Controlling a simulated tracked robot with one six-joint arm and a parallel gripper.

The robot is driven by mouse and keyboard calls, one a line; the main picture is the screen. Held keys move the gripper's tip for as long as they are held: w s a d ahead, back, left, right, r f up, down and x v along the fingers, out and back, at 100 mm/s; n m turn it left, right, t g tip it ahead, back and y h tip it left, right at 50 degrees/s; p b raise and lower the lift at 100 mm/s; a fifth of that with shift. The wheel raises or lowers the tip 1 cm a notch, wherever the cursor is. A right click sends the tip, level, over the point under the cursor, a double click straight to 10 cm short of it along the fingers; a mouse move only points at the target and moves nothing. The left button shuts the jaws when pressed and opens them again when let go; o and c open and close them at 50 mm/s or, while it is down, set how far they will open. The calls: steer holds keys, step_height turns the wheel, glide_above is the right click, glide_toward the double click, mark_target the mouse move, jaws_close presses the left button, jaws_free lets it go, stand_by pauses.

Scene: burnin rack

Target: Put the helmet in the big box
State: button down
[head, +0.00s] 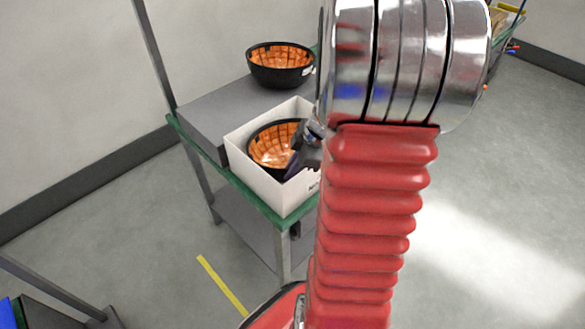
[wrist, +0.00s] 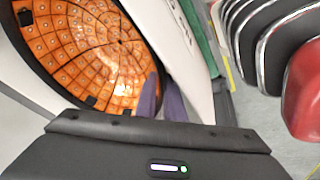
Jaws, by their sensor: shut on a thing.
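A helmet (head: 268,145), black outside with an orange gridded inside, lies hollow side up within the walls of the open white box (head: 257,186). I cannot tell whether it rests on the bottom. My gripper (head: 293,163) reaches into the box from the right, its purple fingers shut on the helmet's near right rim. In the wrist view the helmet (wrist: 88,45) fills the upper left, with the purple fingers (wrist: 160,98) at its rim and the white box wall (wrist: 178,35) beside them. My arm hides the box's right side in the head view.
A second black bowl-shaped helmet with orange inside (head: 281,68) stands on a grey block (head: 212,112) behind the box. The box sits on a green-edged metal rack (head: 248,196). Another rack stands at the lower left. Open floor lies between, with a yellow strip (head: 222,286).

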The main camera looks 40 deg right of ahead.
steer(key=c, duration=2.1)
jaws_free()
steer(key=shift+r, duration=0.1)
steer(key=v, duration=1.2)
steer(key=shift+r, duration=0.1)
steer(key=shift+a, duration=0.1)
steer(key=shift+s+a+r+m+t+h, duration=0.35)
steer(key=shift+s+a+r+m, duration=1)
steer(key=shift+a, duration=3.15)
steer(key=shift+s+a+r+m+t+h, duration=0.35)
steer(key=shift+a+r+m, duration=0.5)
steer(key=shift+a+m, duration=2.5)
steer(key=shift+s+a+r+m+t+h, duration=0.1)
steer(key=shift+s+a+r+m+h, duration=0.8)
steer(key=shift+a, duration=4.75)
